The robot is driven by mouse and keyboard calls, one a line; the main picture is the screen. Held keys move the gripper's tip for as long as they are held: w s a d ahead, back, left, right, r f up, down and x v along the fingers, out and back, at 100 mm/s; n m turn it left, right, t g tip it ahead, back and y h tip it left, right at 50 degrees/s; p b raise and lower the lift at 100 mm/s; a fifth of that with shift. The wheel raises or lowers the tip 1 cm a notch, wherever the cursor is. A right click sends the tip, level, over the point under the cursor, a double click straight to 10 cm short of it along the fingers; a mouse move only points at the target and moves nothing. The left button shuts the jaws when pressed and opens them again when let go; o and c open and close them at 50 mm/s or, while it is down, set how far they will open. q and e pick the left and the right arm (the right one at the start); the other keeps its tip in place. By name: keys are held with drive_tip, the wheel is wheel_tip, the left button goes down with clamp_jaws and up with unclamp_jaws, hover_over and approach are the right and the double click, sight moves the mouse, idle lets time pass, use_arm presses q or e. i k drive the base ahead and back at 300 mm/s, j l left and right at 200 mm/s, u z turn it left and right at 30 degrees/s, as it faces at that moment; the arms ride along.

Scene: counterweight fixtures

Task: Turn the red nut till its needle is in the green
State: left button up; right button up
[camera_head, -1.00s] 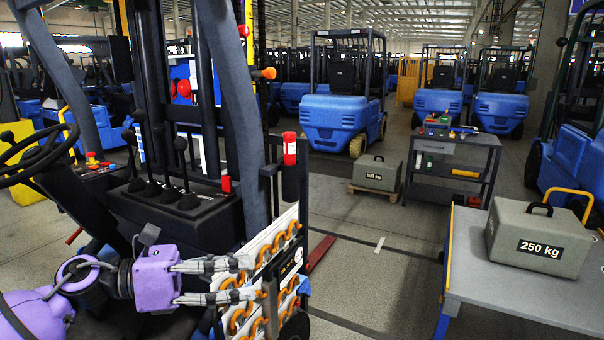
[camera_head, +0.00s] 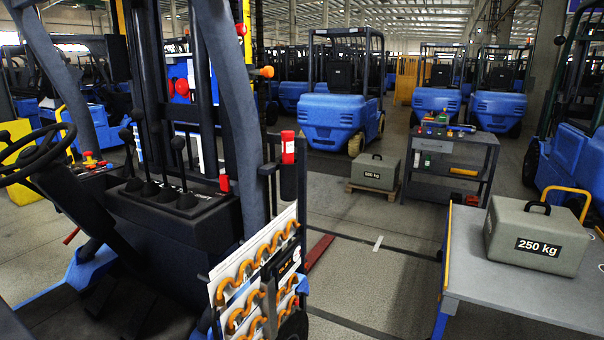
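I cannot make out a red nut, a needle or a green band for certain. Small red parts show on and near the forklift: a round red part (camera_head: 182,87) behind the mast, a red-topped cylinder (camera_head: 288,147) on the right post, and a small red piece (camera_head: 224,183) by the lever console. Neither of my grippers is in view.
The forklift's lever console (camera_head: 175,205) and steering wheel (camera_head: 35,150) fill the left. A rack of papers with orange hooks (camera_head: 262,265) stands in front. A 250 kg weight (camera_head: 538,240) sits on a grey table (camera_head: 500,285). A 500 kg weight (camera_head: 376,172) and tool cart (camera_head: 450,155) stand behind.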

sight(242, 28)
drive_tip(key=i+u, duration=0.2)
drive_tip(key=i, duration=0.2)
drive_tip(key=i+l+u, duration=0.2)
drive_tip(key=i, duration=0.25)
drive_tip(key=i+l+u, duration=0.2)
drive_tip(key=i, duration=0.2)
drive_tip(key=l+u, duration=0.9)
drive_tip(key=k+l+u, duration=0.2)
drive_tip(key=l+u, duration=0.25)
drive_tip(key=l, duration=0.1)
